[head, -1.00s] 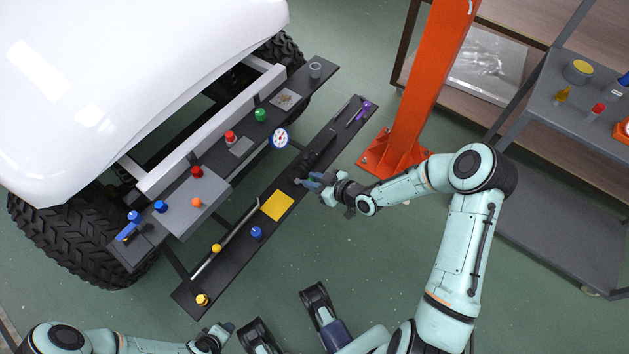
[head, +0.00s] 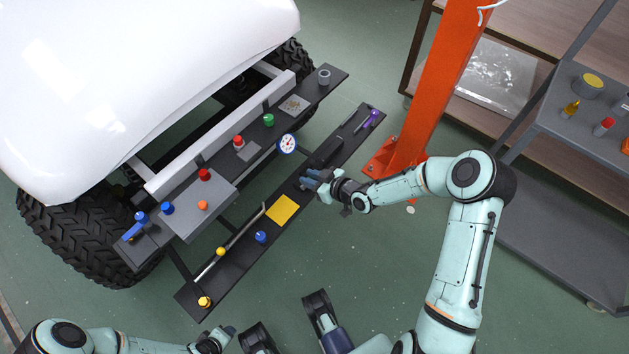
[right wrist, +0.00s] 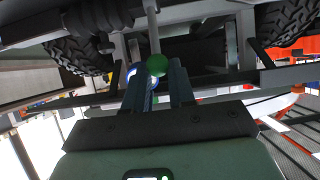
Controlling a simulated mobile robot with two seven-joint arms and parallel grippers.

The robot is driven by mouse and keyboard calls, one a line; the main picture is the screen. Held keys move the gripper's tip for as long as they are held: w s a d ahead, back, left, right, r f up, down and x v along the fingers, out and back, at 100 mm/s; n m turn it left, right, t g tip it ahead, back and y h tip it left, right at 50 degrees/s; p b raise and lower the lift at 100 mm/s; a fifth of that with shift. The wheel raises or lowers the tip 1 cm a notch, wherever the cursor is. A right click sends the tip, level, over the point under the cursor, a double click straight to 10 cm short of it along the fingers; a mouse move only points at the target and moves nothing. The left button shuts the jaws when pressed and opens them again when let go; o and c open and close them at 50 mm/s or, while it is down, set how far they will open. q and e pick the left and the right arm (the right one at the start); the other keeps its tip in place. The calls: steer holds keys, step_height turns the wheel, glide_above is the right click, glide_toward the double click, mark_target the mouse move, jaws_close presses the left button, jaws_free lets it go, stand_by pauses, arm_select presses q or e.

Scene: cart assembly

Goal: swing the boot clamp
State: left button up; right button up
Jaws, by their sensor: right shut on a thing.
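A dark, elongated part (head: 325,153), which looks like the boot clamp, lies on the black lower rail, with its near end hidden by my right gripper. My right gripper (head: 311,180) reaches over the rail from the right. In the right wrist view, a green ball (right wrist: 157,65) at the end of a pale rod (right wrist: 150,28) sits between the fingertips of my right gripper (right wrist: 159,78), which is shut on it. The head view does not show this ball clearly. My left gripper (head: 226,333) is low at the bottom edge, away from the rail; its jaws are too small to read.
The lower rail (head: 250,251) also carries a yellow square (head: 283,209), a blue knob (head: 261,237) and a purple-handled tool (head: 371,117). A round gauge (head: 287,144) stands behind my right gripper. An orange post (head: 430,90) rises to its right.

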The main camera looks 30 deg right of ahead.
steer(key=shift+w+a+r, duration=0.1)
steer(key=shift+w+r, duration=0.1)
steer(key=shift+w, duration=0.05)
steer(key=shift+w+a+r+b, duration=0.1)
steer(key=shift+w+a+b, duration=0.1)
steer(key=shift+w, duration=0.3)
steer(key=shift+w+a+b, duration=0.1)
steer(key=shift+w+a, duration=0.1)
steer(key=shift+w, duration=0.3)
steer(key=o, duration=0.9)
steer(key=shift+c, duration=0.2)
